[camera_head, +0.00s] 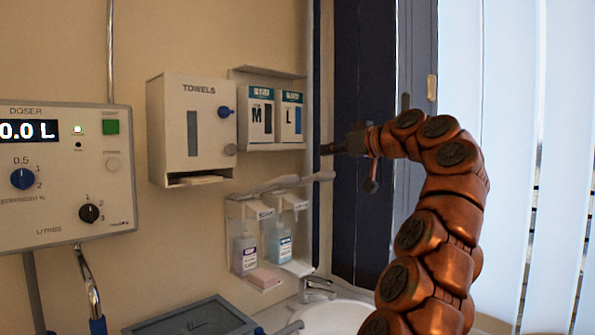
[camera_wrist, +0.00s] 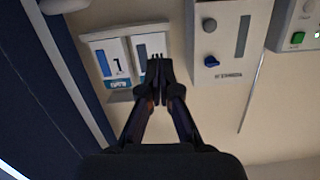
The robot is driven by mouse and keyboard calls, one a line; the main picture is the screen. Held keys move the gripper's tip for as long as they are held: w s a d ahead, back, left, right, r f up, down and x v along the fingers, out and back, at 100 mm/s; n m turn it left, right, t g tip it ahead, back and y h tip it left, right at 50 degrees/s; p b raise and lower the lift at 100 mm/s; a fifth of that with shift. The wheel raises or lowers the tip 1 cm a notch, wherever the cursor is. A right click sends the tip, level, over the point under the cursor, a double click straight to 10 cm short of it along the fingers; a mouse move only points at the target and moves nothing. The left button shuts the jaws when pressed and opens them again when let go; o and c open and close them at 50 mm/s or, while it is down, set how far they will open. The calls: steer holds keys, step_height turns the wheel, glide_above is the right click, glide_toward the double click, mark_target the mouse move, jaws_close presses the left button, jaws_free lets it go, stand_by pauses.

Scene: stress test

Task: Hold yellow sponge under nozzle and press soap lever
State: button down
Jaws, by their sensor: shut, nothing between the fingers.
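Two soap dispensers hang in a clear wall holder in the head view: one with a purple-labelled bottle (camera_head: 245,255) and one with a blue bottle (camera_head: 281,243). Long pale levers (camera_head: 290,183) stick out above them. A small pinkish block (camera_head: 264,278) lies on the holder's tray under the left bottle; I cannot tell if it is the sponge. No clearly yellow sponge shows. My gripper (camera_head: 328,149) is above and right of the levers, apart from them. In the wrist view my gripper (camera_wrist: 158,68) is shut and empty, in front of the glove boxes.
A towel dispenser (camera_head: 192,130) and glove boxes (camera_head: 271,118) are on the wall. A doser panel (camera_head: 65,178) is at left. A white sink (camera_head: 335,318) with a tap (camera_head: 317,287) and a grey tray (camera_head: 190,320) lie below. A dark curtain (camera_head: 363,90) stands behind my arm.

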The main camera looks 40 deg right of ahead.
steer(key=w+a+f, duration=0.2)
steer(key=w+f, duration=0.3)
steer(key=w, duration=0.5)
steer(key=shift+f, duration=0.25)
stand_by(0.4)
stand_by(0.4)
step_height(320, 180, down, 8)
steer(key=s+t+b, duration=0.1)
steer(key=t+b, duration=0.2)
steer(key=b, duration=1.1)
steer(key=shift+s+d+b, duration=0.15)
steer(key=shift+s+b, duration=0.15)
steer(key=shift+s+r, duration=0.1)
steer(key=shift+r, duration=0.15)
stand_by(0.5)
